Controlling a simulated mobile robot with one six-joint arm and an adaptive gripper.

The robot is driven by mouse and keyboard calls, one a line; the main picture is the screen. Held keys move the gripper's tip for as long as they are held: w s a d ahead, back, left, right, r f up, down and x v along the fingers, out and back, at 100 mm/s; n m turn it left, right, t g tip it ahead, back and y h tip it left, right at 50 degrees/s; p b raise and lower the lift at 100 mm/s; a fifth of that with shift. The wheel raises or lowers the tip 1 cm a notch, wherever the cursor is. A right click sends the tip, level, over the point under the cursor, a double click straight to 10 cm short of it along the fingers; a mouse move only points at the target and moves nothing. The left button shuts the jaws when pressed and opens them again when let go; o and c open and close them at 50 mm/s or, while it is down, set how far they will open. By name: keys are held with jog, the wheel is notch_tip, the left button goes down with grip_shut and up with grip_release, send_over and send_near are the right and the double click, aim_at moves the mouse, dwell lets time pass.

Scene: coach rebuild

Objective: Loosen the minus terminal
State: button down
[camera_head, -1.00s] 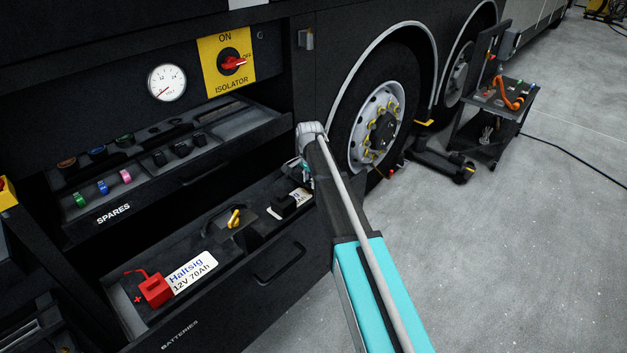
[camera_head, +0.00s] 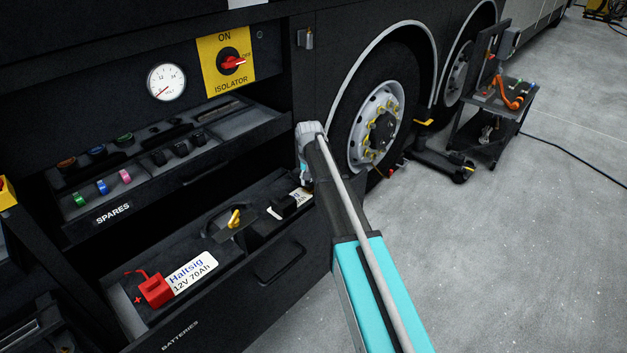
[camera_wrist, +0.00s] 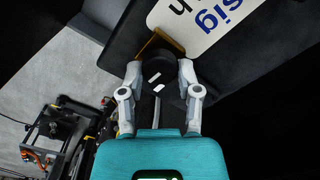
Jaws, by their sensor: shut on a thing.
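In the wrist view my gripper (camera_wrist: 160,78) has its two grey fingers closed on either side of a dark round knob (camera_wrist: 158,65) with white marks on top. A brass-coloured bracket (camera_wrist: 150,45) shows just behind the knob. A white battery label (camera_wrist: 205,15) lies beyond it on a black battery top. In the head view the gripper (camera_head: 304,172) is mostly hidden by my arm, over the right end of the open battery drawer. The minus terminal cannot be made out there. The front battery has a red plus terminal cover (camera_head: 155,290) and a label (camera_head: 188,272).
The spares drawer (camera_head: 190,178) is open above the batteries. A yellow isolator panel (camera_head: 226,62) and a gauge (camera_head: 166,82) are on the wall above. A black box (camera_head: 285,207) and a yellow part (camera_head: 234,219) sit in the battery drawer.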

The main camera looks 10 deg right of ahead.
jog(key=shift+s+n, duration=0.2)
jog(key=shift+n, duration=0.2)
jog(key=shift+c, duration=1.5)
grip_release()
jog(key=shift+w, duration=0.1)
jog(key=shift+r, duration=0.1)
